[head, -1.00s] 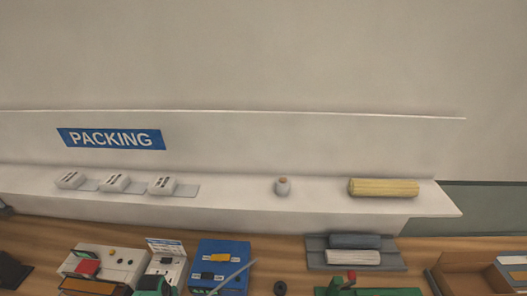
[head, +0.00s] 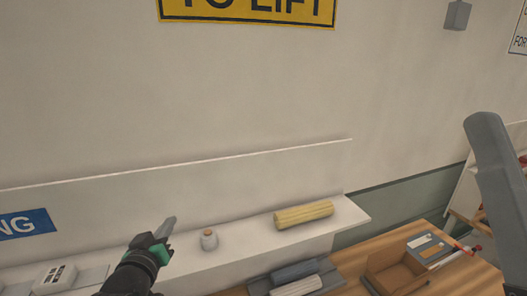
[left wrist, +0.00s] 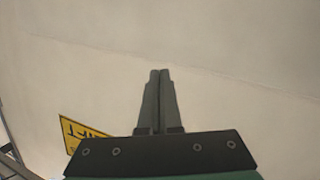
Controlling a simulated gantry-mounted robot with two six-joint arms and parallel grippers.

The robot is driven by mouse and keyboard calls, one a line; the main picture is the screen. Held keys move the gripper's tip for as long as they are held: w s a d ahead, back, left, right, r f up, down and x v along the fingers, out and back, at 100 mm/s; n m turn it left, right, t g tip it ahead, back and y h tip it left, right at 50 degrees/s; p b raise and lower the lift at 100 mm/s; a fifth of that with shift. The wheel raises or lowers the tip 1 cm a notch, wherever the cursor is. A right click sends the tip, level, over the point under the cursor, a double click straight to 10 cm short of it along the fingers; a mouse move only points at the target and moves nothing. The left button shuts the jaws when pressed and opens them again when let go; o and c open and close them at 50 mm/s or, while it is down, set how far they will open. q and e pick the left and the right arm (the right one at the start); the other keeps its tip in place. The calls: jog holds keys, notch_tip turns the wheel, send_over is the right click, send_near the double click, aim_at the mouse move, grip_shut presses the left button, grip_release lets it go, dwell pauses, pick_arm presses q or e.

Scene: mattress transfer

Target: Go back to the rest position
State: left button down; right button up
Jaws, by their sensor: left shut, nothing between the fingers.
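My left gripper (head: 169,226) is raised in the head view, with the white shelf behind it in the picture. Its dark fingers are closed together and hold nothing. The left wrist view also shows the two fingers (left wrist: 158,100) pressed side by side against a plain pale wall. I do not see my right gripper in either view.
An open brown box (head: 395,272) stands on the wooden table at right.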

pick_arm(q)
jog(key=s+d+r+m+t+h, duration=0.1)
jog(key=s+d+r+t, duration=0.15)
jog(key=r, duration=0.45)
jog(key=s+d+r+t, duration=0.2)
jog(key=s+r, duration=0.1)
jog(key=r, duration=0.4)
jog(key=s+d+r+m+t+h, duration=0.1)
jog(key=s+r+t, duration=0.6)
jog(key=s+r, duration=1)
jog(key=s+m+h, duration=0.1)
jog(key=s+m, duration=0.1)
jog(key=s, duration=0.1)
jog(key=shift+d+m, duration=0.3)
jog(key=shift+m, duration=0.1)
